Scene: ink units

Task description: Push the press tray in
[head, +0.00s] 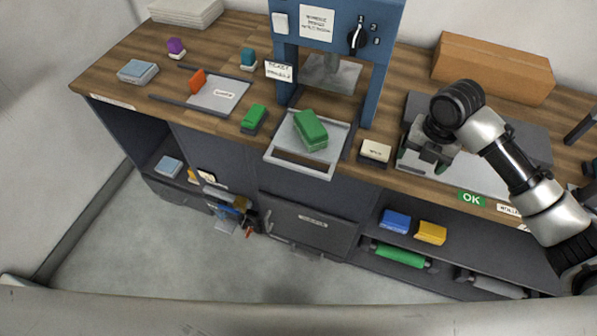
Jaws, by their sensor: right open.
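The press tray (297,168) is a pale grey frame with a bar handle at its front. It is pulled out from the blue press (378,75) and reaches over the counter's front edge. A green block (310,131) lies on the tray. My right gripper (421,164) is open and empty, to the right of the tray and apart from it, above a grey board near the front edge. My left gripper is out of view.
A cream block (375,152) stands between the tray and my right gripper. A green-topped stamp (254,118) stands left of the tray. A cardboard box (494,67) lies at the back right. Shelves below hold blue (396,221) and yellow blocks (431,233).

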